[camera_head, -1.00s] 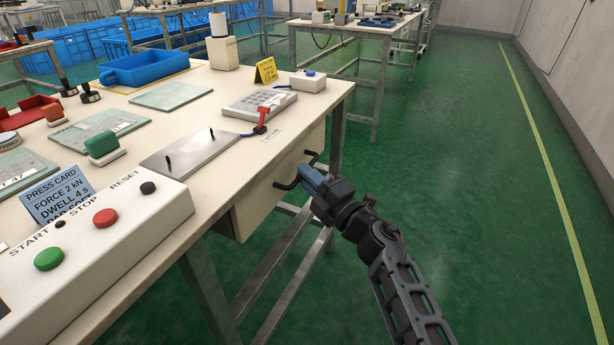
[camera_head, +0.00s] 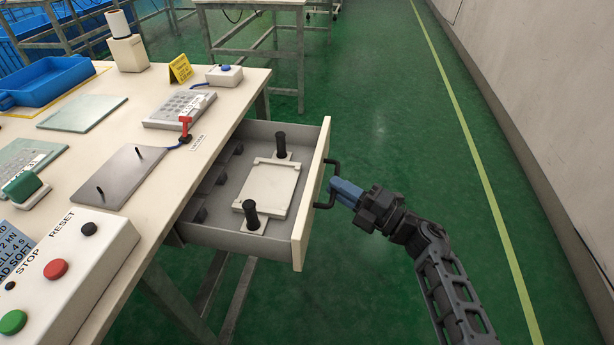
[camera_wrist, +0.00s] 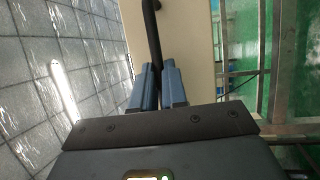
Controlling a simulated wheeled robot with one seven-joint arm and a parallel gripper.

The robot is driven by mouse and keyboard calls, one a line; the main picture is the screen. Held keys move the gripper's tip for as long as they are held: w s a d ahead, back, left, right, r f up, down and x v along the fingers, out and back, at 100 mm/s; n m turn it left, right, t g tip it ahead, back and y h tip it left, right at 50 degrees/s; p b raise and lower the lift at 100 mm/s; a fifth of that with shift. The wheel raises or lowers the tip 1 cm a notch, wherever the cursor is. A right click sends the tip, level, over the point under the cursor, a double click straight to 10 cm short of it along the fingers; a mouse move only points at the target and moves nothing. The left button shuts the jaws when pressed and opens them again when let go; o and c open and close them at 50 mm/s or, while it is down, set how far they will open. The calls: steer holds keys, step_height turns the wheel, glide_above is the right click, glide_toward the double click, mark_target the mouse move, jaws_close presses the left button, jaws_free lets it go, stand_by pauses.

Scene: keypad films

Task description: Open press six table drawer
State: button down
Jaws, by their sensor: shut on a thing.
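The table drawer (camera_head: 310,192) stands pulled out from the side of the cream-topped table (camera_head: 100,178). Its grey interior shows. Inside lie a white plate-like fixture (camera_head: 270,190) with two black knobs and, at the back, several dark holders. A black bar handle (camera_head: 332,182) is on the drawer's cream front. My gripper (camera_head: 341,190) is shut on this handle with its blue fingers. In the wrist view the blue fingers (camera_wrist: 158,88) close around the black handle (camera_wrist: 151,35) in front of the cream drawer front (camera_wrist: 185,40).
On the table are a control box (camera_head: 70,265) with green and red buttons, a metal plate (camera_head: 125,172), a keypad (camera_head: 180,108), a red lever (camera_head: 185,125) and a blue bin (camera_head: 45,82). The green floor right of the drawer is clear up to the wall (camera_head: 530,90).

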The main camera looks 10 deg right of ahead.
steer(key=s+d, duration=0.2)
steer(key=d, duration=0.4)
steer(key=shift+p, duration=0.35)
steer(key=c, duration=1.2)
jaws_free()
steer(key=shift+s, duration=0.1)
steer(key=shift+o, duration=0.2)
steer(key=shift+d, duration=0.1)
steer(key=v, duration=0.7)
steer(key=shift+s+d, duration=0.25)
steer(key=shift+f, duration=0.1)
